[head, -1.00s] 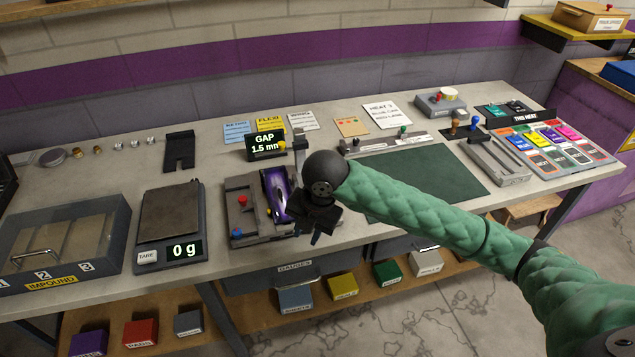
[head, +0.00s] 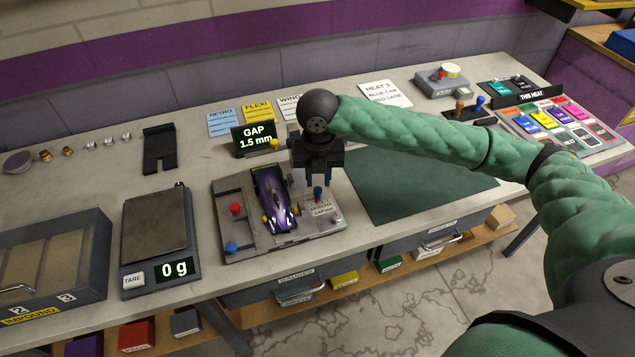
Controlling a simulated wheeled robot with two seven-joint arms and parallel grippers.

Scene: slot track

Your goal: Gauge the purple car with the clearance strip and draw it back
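The purple car (head: 272,192) sits lengthwise in a grey fixture (head: 236,208) on the bench. A black display (head: 255,139) behind the car reads GAP 1.5 mm. My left gripper is out of view.
The fixture's left side has a red knob (head: 236,208) and a blue knob (head: 231,246). A scale (head: 160,225) reading 0 g and an impound case (head: 50,260) stand left. A green mat (head: 410,185) lies clear to the right, beneath my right forearm.

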